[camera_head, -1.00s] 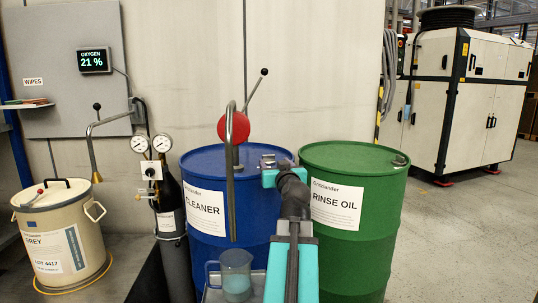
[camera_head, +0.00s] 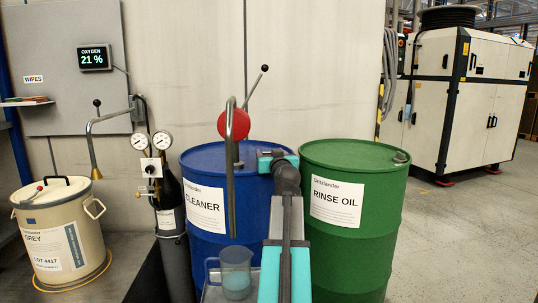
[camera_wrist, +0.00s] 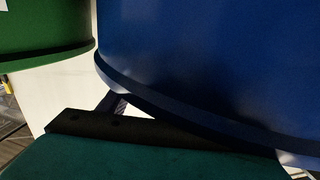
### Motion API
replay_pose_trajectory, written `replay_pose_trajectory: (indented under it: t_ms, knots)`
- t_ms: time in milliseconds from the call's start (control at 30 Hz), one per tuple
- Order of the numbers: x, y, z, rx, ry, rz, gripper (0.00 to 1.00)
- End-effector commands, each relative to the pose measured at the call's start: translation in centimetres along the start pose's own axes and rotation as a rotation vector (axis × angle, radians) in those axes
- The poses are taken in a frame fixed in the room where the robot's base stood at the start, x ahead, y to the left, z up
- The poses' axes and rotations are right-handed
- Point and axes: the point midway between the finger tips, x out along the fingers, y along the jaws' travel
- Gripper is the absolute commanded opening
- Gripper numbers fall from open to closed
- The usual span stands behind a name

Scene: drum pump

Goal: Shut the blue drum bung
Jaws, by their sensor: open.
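The blue drum (camera_head: 206,168), labelled CLEANER, stands in the middle with a red-headed hand pump (camera_head: 235,124) on its lid. My gripper (camera_head: 268,157) is at the right part of the blue drum's lid and is open. Its fingertips are hard to make out, and I cannot tell whether it touches anything. The blue drum bung is not clearly visible; my gripper covers that part of the lid. The wrist view shows the blue drum's side and rim (camera_wrist: 215,55) close up, with no bung in sight.
A green RINSE OIL drum (camera_head: 350,245) stands close on the right, with a small fitting (camera_head: 401,157) on its lid. The pump's spout pipe (camera_head: 231,190) hangs in front of the blue drum above a clear jug (camera_head: 236,272). A gas bottle (camera_head: 171,220) stands left.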

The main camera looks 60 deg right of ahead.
Motion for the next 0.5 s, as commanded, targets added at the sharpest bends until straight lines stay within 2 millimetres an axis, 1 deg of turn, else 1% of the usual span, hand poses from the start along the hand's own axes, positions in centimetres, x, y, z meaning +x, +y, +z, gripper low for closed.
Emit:
replay_pose_trajectory:
  t_ms: [33, 200, 500]
  knots:
    - [0.6, 0.0, 0.0, 0.0, 0.0, 0.0, 0.58]
    - [1.6, 0.1, 0.1, -0.001, -0.001, 0.0, 0.58]
    - [2.1, 0.1, 0.1, -0.001, -0.001, 0.001, 0.58]
